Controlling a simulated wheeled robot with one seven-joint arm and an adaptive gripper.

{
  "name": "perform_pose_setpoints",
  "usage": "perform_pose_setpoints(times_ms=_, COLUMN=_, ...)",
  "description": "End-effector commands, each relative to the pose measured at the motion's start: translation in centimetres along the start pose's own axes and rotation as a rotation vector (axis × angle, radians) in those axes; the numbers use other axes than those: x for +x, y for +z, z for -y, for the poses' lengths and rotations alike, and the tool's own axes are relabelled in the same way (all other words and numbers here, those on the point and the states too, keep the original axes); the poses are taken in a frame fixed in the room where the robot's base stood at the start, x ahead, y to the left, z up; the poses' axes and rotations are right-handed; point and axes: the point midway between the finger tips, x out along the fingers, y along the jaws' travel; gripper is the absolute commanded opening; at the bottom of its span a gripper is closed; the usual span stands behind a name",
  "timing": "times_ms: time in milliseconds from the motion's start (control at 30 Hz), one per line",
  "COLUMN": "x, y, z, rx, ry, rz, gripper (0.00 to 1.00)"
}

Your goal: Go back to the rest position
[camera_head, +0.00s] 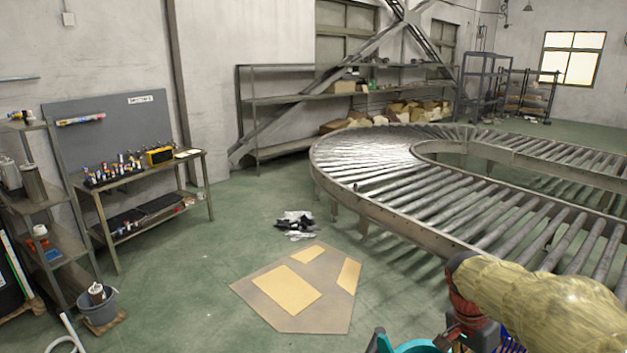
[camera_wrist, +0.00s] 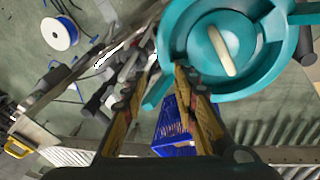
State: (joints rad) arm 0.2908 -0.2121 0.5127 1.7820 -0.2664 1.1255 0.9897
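My arm, in a yellowish cover, reaches in from the lower right of the head view, over the floor in front of the conveyor. Its end runs down to the bottom edge there, and the fingers cannot be made out. In the wrist view my gripper (camera_wrist: 168,70) shows two yellow and dark fingers, apart at the tips. A blue crate (camera_wrist: 174,132) shows beyond the gap, partly hidden by the right finger. A large teal round part fills the upper right; I cannot tell whether it is mine.
A curved roller conveyor (camera_head: 400,165) takes up the right side. A workbench (camera_head: 150,165) with tools and a shelf (camera_head: 45,200) stand left, near a grey bucket (camera_head: 97,306). A floor mat (camera_head: 338,315) and dark-and-white litter (camera_head: 295,222) lie on otherwise open green floor.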

Motion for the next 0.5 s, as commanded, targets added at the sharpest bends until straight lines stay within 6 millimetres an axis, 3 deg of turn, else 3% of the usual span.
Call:
perform_pose_setpoints(times_ms=300, x=-4.5, y=9.5, z=-1.8, rx=-0.719, ry=-0.242, rz=-0.108, gripper=0.29)
perform_pose_setpoints(times_ms=500, x=-7.2, y=15.8, z=-4.0, rx=-0.995, ry=-0.391, rz=-0.259, gripper=0.29)
